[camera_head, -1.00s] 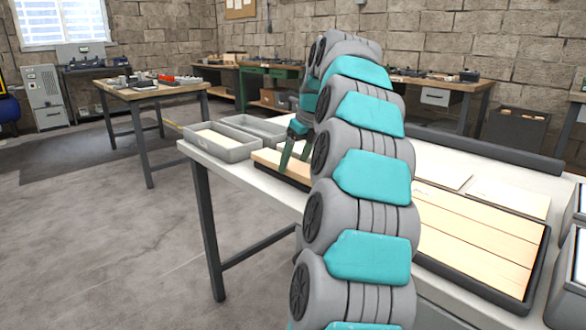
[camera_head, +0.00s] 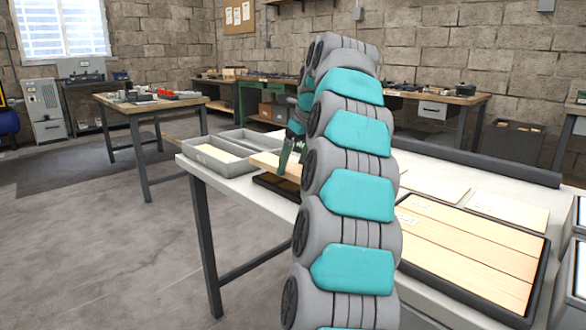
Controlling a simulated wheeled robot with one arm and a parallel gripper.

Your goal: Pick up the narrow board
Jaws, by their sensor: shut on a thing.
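A light wooden narrow board (camera_head: 266,163) is on the near left part of the white table, left of my arm. My gripper (camera_head: 288,165), with dark green fingers, is shut on it. The board is raised a little above a dark shallow tray (camera_head: 277,188), whose floor shows beneath it. The board's right end is hidden behind my arm.
Grey bins (camera_head: 217,155) stand at the table's left end. A dark-rimmed tray of wider boards (camera_head: 470,252) lies right of my arm, with pale flat panels (camera_head: 436,187) behind it. A dark roller or bar (camera_head: 480,164) runs along the table's back edge.

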